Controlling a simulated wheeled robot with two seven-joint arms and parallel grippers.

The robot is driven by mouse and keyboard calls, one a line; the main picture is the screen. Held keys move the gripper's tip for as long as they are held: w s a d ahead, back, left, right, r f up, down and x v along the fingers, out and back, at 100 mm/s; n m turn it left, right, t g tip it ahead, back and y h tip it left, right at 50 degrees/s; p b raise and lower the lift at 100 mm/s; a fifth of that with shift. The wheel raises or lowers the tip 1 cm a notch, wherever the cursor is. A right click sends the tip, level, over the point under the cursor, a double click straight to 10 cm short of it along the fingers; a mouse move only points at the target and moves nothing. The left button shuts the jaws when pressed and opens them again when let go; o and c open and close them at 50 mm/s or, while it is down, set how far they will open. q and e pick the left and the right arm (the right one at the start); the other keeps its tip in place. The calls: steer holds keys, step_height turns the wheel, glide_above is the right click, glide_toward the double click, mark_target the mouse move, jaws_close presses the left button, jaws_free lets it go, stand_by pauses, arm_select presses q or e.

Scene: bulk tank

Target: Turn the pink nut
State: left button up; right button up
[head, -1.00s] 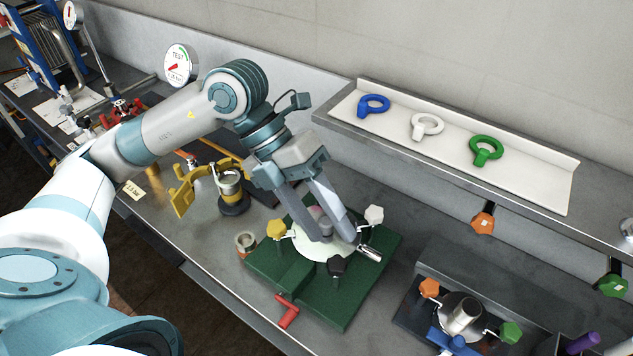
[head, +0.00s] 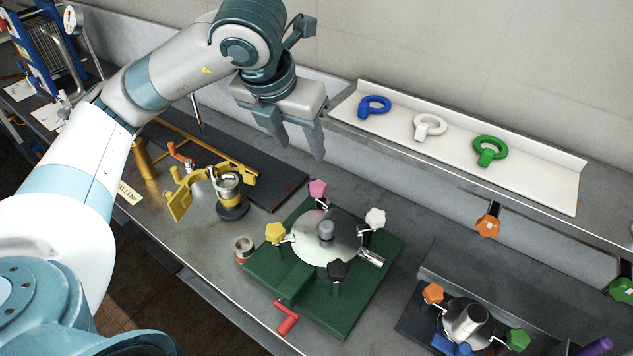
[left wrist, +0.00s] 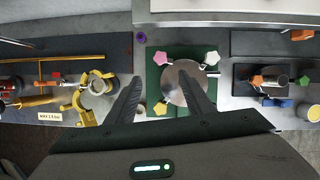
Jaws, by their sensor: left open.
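The pink nut (head: 317,188) is a star-shaped knob at the far edge of a round metal lid (head: 318,243). It also shows in the left wrist view (left wrist: 161,58), between my open fingers as seen from above. Yellow (head: 275,232), white (head: 375,217) and black (head: 338,268) nuts stand around the same lid, which sits on a green base (head: 352,308). My left gripper (head: 300,150) is open and empty, raised above and behind the pink nut, apart from it. My right gripper is not in view.
A shelf (head: 560,195) along the wall carries blue, white and green rings. A yellow clamp (head: 180,200) stands left of the green base. A second fixture with orange (head: 433,293) and green nuts stands to the right. A red handle (head: 286,318) sticks out in front.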

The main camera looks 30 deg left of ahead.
arm_select(q)
steer(key=shift+f, duration=0.15)
steer(key=p, duration=0.3)
glide_toward(318, 185)
steer(key=x, duration=0.8)
steer(key=shift+w+f, duration=0.1)
steer(key=shift+f, duration=0.15)
steer(key=shift+c, duration=0.3)
steer(key=c, duration=1)
